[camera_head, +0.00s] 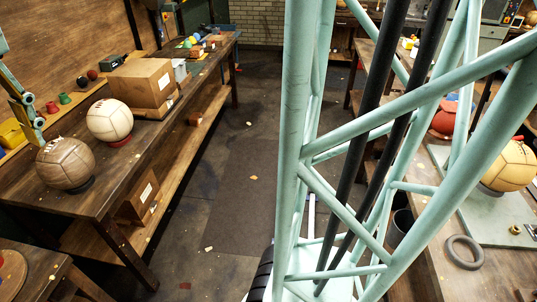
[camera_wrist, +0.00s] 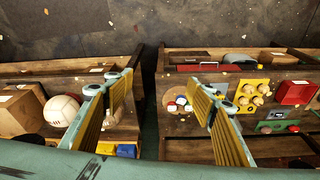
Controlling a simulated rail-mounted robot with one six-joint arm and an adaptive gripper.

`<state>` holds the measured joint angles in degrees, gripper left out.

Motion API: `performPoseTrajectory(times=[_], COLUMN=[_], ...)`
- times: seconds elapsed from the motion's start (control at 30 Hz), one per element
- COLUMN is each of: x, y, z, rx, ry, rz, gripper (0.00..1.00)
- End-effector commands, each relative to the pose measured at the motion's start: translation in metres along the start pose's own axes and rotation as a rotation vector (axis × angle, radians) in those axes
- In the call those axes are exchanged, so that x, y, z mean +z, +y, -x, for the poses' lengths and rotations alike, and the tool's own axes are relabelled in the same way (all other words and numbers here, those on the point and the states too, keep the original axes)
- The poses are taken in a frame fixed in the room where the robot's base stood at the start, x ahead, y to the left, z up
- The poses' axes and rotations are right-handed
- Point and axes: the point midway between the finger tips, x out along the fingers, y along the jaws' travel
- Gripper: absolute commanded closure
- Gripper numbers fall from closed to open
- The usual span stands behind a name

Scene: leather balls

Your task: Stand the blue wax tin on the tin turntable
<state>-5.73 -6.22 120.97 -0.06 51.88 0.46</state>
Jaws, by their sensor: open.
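My gripper (camera_wrist: 161,82) is open in the wrist view, its two ribbed fingers wide apart with nothing between them. A round wooden disc (camera_wrist: 166,104), which looks like the tin turntable, lies on a bench beyond the right finger. Several small coloured tins or lids stand on it, including red, white and green ones. Part of a round disc also shows at the lower left corner of the head view (camera_head: 8,278). I cannot make out the blue wax tin for certain; the tins are too small to tell apart.
A pale ball (camera_head: 109,121), a brown ball (camera_head: 66,164) and a cardboard box (camera_head: 140,83) stand on the left bench. A dark gap separates the benches.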

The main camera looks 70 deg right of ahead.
Motion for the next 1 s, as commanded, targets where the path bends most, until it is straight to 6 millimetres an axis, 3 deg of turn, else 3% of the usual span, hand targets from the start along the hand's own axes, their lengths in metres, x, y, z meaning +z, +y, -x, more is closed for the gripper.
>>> performPoseTrajectory(times=[0.5, 1.0], x=[0.102, 0.201], y=[0.019, 0.026], z=[0.030, 0.035], rx=[0.012, 0.022], ry=[0.045, 0.086], rz=[-0.041, -0.070], gripper=[0.49, 0.49])
